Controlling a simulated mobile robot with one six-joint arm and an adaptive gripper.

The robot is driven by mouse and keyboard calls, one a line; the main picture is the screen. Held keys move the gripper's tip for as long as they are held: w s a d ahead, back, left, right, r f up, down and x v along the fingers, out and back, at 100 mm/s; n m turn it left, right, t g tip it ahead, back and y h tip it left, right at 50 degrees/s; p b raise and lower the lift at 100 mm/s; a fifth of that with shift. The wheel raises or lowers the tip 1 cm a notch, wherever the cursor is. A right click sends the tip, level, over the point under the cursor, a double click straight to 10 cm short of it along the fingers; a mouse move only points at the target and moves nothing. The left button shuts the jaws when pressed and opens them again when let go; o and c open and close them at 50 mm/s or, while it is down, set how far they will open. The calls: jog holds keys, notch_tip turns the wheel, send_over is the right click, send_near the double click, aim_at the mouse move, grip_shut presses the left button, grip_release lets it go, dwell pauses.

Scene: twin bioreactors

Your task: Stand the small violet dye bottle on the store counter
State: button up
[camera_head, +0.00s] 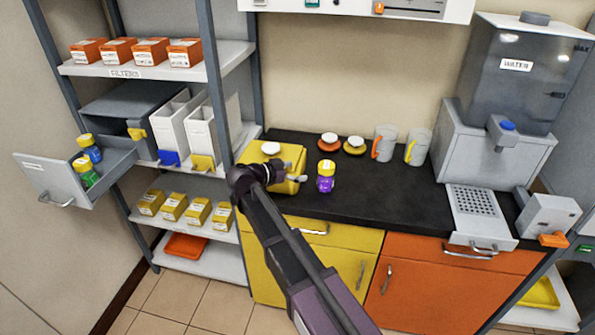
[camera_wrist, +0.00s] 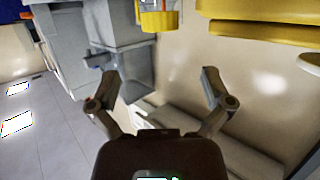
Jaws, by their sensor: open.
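The small violet dye bottle (camera_head: 325,183), with a yellow cap, stands upright on the black store counter (camera_head: 375,203), right of the yellow box. My gripper (camera_head: 297,172) is open and empty, just left of the bottle with a small gap between them in the head view. In the wrist view the open fingers (camera_wrist: 160,88) have nothing between them. A yellow cap-like piece (camera_wrist: 160,20) shows at that view's top edge; its body is cut off, so I cannot tell for sure whether it is the bottle.
A yellow box (camera_head: 257,153) lies behind my gripper. The water unit (camera_head: 475,145) fills the right. An open drawer (camera_head: 122,165) at left holds blue and green bottles. The counter right of the bottle is clear.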

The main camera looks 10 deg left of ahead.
dwell(0.4)
jog(key=d+f+g, duration=0.1)
jog(key=d, duration=0.2)
jog(key=s+d+f+n+g, duration=0.1)
jog(key=d+f, duration=0.1)
jog(key=d, duration=0.2)
jog(key=d+f+g+y, duration=0.1)
jog(key=d, duration=0.3)
jog(key=shift+s+f+n+g, duration=0.2)
jog(key=shift+s+n+g, duration=0.1)
jog(key=shift+s, duration=0.05)
jog(key=s+d+f+n+g+y, duration=0.3)
jog(key=s+d+f+y, duration=0.1)
jog(key=s+d, duration=0.4)
jog(key=s+d+f+n+g+y, duration=0.3)
jog(key=s+d, duration=0.5)
jog(key=d, duration=0.4)
jog(key=f+n+y, duration=0.1)
jog(key=y, duration=0.1)
jog(key=shift+s+d+f+n+g+y, duration=0.15)
jog(key=shift+d+f+n+g+y, duration=0.1)
jog(key=shift+f+n+g+y, duration=0.1)
jog(key=c, duration=0.6)
jog(key=shift+a, duration=0.1)
